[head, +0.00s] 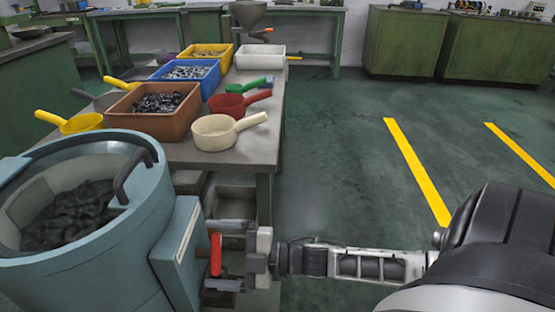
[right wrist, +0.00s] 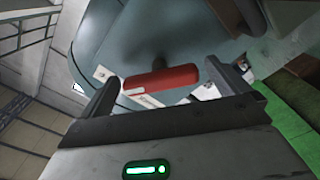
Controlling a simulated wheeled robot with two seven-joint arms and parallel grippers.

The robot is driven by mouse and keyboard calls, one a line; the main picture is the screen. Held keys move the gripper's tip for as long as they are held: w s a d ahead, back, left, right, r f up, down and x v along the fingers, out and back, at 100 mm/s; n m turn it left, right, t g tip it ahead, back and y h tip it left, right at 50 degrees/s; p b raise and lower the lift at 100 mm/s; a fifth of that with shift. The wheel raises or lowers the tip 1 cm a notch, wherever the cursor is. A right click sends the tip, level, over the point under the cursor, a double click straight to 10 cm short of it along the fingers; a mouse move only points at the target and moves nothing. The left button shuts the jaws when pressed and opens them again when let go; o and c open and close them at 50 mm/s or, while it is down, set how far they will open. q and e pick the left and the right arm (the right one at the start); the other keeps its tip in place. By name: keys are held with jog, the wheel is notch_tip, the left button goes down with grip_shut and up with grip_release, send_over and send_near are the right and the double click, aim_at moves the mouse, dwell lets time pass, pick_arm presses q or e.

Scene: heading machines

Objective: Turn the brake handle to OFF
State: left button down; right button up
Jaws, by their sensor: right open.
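The red brake handle (head: 215,255) sticks out from the side of the blue-grey drum machine (head: 175,265) at lower left. In the right wrist view the red handle (right wrist: 160,82) lies roughly crosswise on a dark pivot. My right gripper (head: 228,254) is open, with one finger above and one below the handle in the head view. In the right wrist view my gripper (right wrist: 160,80) has its fingers beyond the handle's two ends, the right finger close to it. I cannot tell whether they touch. Small white labels (right wrist: 148,101) beside the handle are not legible. My left gripper is not in view.
Behind the drum stands a workbench (head: 185,152) with a brown bin (head: 140,122), a blue bin (head: 205,85), a white bin (head: 262,58) and several scoops, including a cream one (head: 215,132). The green floor (head: 340,150) right of the bench is clear.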

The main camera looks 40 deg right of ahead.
pick_arm(q)
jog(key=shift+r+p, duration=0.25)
jog(key=shift+p, duration=0.5)
pick_arm(e)
jog(key=v, duration=1.5)
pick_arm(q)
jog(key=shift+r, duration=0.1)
